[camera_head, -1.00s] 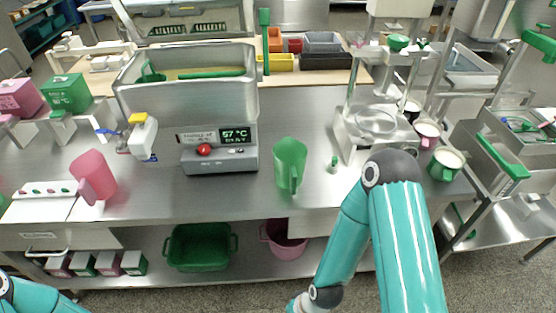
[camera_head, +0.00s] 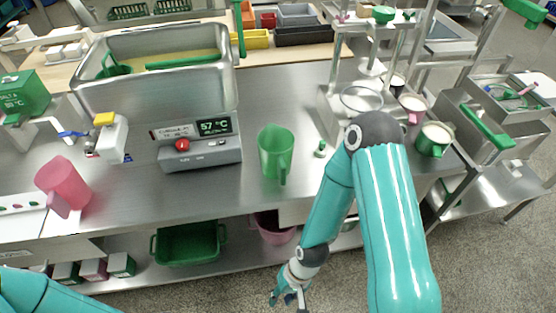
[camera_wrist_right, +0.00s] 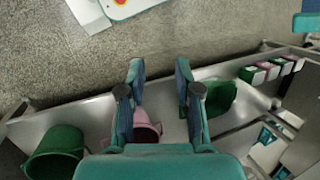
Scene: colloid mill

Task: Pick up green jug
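The green jug (camera_head: 275,153) stands upright on the steel table, right of the temperature display unit, with its handle toward me. My right gripper (camera_head: 290,298) is low in front of the table edge, below and apart from the jug. In the right wrist view its two fingers (camera_wrist_right: 160,90) are spread with nothing between them. The jug does not show in the right wrist view. My left arm enters at the lower left of the head view; its gripper is out of frame.
A pink jug (camera_head: 63,186) stands at the left of the table. The display unit (camera_head: 200,147) and a steel bath (camera_head: 155,93) are left of the green jug. A steel stand (camera_head: 335,112) is right. A green tub (camera_head: 188,245) and pink bucket (camera_head: 272,228) sit on the lower shelf.

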